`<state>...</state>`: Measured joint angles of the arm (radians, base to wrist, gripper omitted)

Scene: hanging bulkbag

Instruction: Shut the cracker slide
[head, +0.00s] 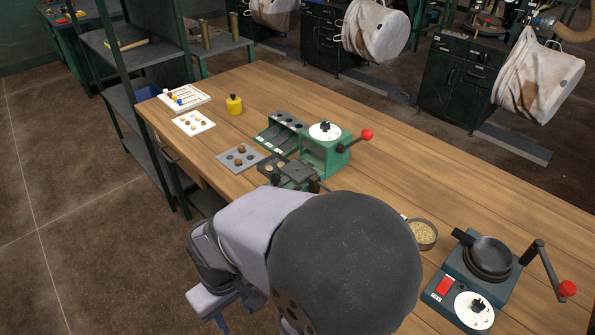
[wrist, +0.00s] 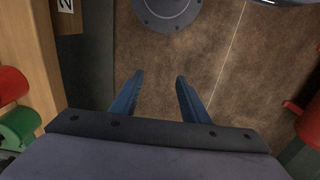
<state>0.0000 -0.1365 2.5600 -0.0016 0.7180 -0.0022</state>
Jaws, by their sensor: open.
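The green cracker (head: 325,150) stands on the wooden bench, with a white dial on top and a red-knobbed lever at its right. A dark grey slide (head: 297,171) juts out at its front left, outside the green body. Small tan pieces show at its left end. My arm covers the area just in front, so I cannot tell the slide's full extent. My gripper (wrist: 159,77) is open and empty in the wrist view, its two blue fingers apart over bare floor.
A grey plate with brown nuts (head: 239,157), a white tray (head: 193,123) and a yellow container (head: 234,104) sit left of the cracker. A bowl of grain (head: 422,234) and a dial device with a pan (head: 489,254) stand at the right.

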